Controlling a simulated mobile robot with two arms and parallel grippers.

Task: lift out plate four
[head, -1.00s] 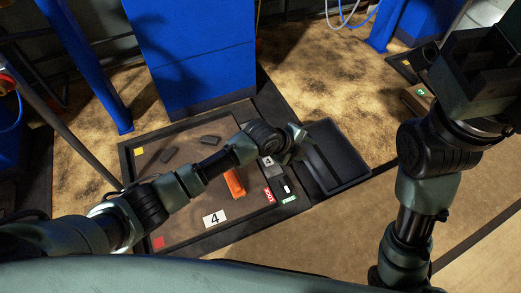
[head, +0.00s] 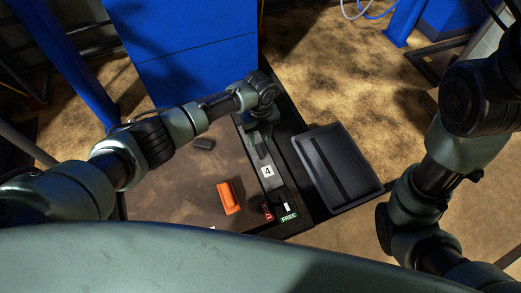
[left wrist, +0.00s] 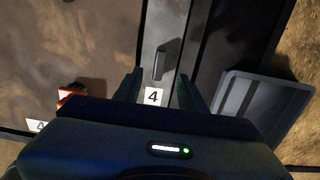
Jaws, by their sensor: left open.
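Plate four (left wrist: 173,25) is a grey strip with a dark raised handle (left wrist: 163,58) and a white label "4" (left wrist: 153,96). In the head view its label (head: 268,171) shows just in front of my left wrist, which hides part of the strip. My left gripper (left wrist: 159,76) is open in the left wrist view, one finger on each side of the strip and handle. Nothing is between the fingers in contact that I can see; the height gap cannot be told. In the head view the left gripper (head: 262,132) points down over the strip. My right gripper is out of view.
A dark empty tray (head: 318,170) lies to the right of the panel. A red tag (head: 267,211) and a green "FREE" tag (head: 288,216) are at the front. A blue cabinet (head: 190,50) stands behind.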

